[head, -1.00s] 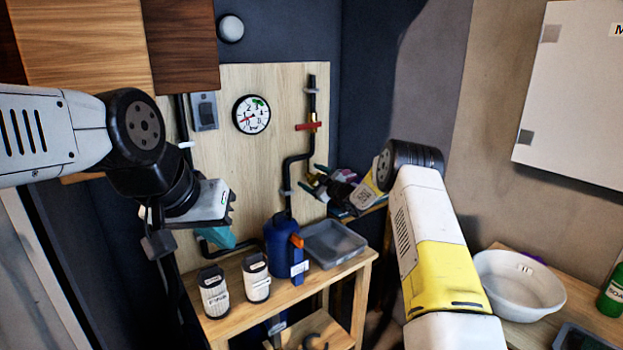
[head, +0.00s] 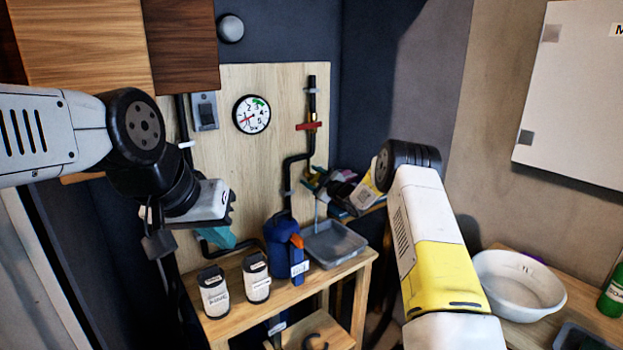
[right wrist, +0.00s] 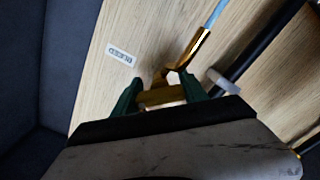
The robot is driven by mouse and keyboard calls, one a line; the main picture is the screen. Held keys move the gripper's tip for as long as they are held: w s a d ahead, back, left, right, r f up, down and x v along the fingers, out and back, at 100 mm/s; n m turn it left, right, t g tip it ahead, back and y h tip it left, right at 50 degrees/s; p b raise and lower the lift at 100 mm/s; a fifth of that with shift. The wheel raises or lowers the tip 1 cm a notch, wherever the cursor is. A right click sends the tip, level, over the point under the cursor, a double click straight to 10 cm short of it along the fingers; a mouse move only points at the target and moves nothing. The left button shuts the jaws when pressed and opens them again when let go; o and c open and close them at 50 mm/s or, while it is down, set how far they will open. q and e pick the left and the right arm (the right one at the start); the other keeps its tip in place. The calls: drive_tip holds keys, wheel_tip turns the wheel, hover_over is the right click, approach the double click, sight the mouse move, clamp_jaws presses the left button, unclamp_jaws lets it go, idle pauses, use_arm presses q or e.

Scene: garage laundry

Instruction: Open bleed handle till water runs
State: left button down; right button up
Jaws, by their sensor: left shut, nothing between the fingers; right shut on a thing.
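The brass bleed valve shows in the right wrist view, beside a "BLEED" label (right wrist: 122,55). Its handle (right wrist: 163,97) sits between the green fingers of my right gripper (right wrist: 157,88), which is shut on it. A pale blue stream of water (right wrist: 214,14) leaves the brass spout (right wrist: 198,45). In the head view, a thin stream (head: 316,212) falls from beside my right gripper (head: 318,182) into the grey tray (head: 345,250) on the wooden stand. The valve is mostly hidden there.
A pressure gauge (head: 252,114) and a red-handled pipe valve (head: 309,126) are on the board. A blue container (head: 279,238) with an orange part and two white canisters (head: 214,293) (head: 256,280) crowd the stand. A white basin (head: 518,283) stands at right.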

drive_tip(key=o, duration=1.4)
drive_tip(key=shift+v, duration=3.9)
